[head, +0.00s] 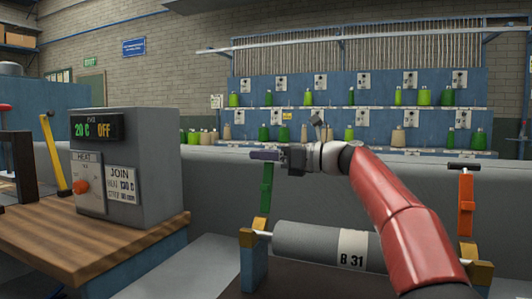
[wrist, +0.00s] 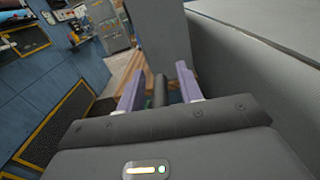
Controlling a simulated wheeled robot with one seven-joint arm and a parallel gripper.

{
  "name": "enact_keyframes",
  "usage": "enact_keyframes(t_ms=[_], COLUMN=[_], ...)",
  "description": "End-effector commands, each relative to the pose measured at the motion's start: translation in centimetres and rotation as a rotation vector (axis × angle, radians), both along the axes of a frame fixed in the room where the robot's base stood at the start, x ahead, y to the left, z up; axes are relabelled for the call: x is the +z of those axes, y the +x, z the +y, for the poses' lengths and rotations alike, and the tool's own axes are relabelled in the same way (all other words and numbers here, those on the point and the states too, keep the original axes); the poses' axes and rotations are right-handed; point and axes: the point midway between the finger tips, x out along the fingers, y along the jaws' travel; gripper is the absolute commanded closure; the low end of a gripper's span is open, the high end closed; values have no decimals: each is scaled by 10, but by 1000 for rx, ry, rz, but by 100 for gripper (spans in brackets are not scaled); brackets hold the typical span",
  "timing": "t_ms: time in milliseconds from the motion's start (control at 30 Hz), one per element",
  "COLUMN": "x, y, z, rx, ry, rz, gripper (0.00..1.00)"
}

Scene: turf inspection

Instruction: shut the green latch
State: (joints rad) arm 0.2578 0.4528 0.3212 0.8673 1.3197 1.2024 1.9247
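The green latch (head: 267,187) stands upright at the left end of the grey roll marked B 31 (head: 312,243) in the head view. My gripper (head: 264,156) is at the top of this latch, level with its upper end, and hides part of it. In the wrist view my gripper (wrist: 157,80) has its two purple fingers apart. A dark bar (wrist: 160,91), seemingly the latch's handle, lies between them with gaps on both sides. A little green shows beside it. An orange latch (head: 466,204) stands upright at the roll's right end.
A grey box with a heat dial (head: 133,165) stands on a wooden bench (head: 80,247) to the left. A yellow lever (head: 54,155) is behind it. A long grey band (head: 215,185) runs behind the roll.

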Motion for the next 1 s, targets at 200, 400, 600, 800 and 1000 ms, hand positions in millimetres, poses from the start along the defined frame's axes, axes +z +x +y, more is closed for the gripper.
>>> enact_keyframes(t_ms=[200,400,600,800,1000], x=[0,0,0,0,1], y=[0,0,0,0,-5], z=[0,0,0,0,2], rx=[-1,0,0,0,-1], ry=[0,0,0,-1,-17], rz=[0,0,0,-3,-44], gripper=[64,90,100,100,100])
